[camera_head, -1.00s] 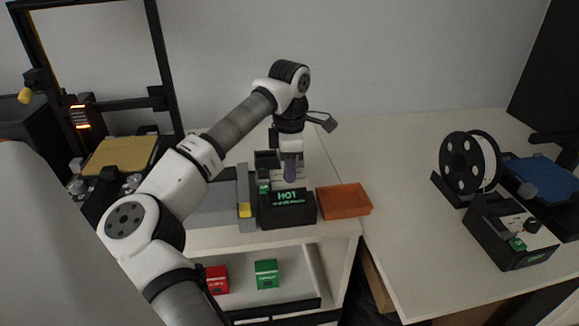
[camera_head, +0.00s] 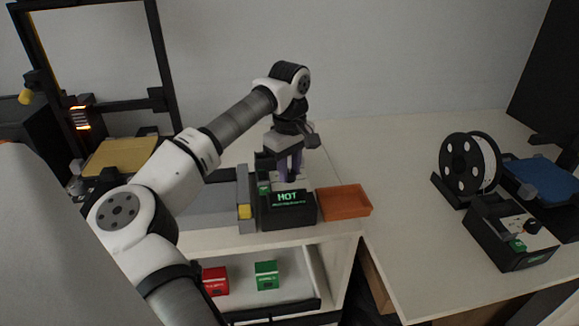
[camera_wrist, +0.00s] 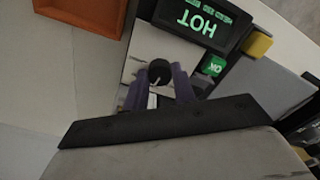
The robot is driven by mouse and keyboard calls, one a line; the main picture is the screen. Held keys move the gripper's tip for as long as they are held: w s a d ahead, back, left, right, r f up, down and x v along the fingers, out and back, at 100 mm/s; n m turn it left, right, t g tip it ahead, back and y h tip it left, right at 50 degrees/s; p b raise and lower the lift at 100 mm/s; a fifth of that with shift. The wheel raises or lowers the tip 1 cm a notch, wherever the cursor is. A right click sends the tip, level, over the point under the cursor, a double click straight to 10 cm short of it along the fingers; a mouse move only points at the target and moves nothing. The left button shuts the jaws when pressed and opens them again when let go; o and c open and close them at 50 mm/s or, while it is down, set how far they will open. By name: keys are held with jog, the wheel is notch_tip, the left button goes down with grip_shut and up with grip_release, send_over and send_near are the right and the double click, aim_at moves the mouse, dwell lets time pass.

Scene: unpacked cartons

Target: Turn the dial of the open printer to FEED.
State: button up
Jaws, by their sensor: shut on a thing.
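The open printer's control box (camera_head: 287,213) stands on the left table, its lit screen reading HOT. It also shows upside down in the wrist view (camera_wrist: 203,22). The black dial (camera_wrist: 160,71) on the box's pale top panel sits between the purple fingers of my gripper (camera_wrist: 157,84). In the head view my gripper (camera_head: 290,172) points down onto the panel behind the screen, and its fingers hide the dial. My gripper is shut on the dial. The panel's marks are too small to read and partly covered by the fingers.
An orange tray (camera_head: 344,200) sits right beside the control box. A red box (camera_head: 215,280) and a green box (camera_head: 266,274) lie in the open drawer below. A second printer's control box (camera_head: 511,234) and a filament spool (camera_head: 470,162) stand on the right table.

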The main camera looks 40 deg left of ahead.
aim_at(290, 172)
jog(key=m, duration=0.6)
jog(key=shift+m+p, duration=0.3)
jog(key=shift+p, duration=0.05)
dwell(0.5)
jog(key=o, duration=1)
jog(key=shift+r, duration=0.15)
notch_tip(290, 172, up, 14)
jog(key=shift+f+b, duration=0.2)
jog(key=shift+b, duration=0.55)
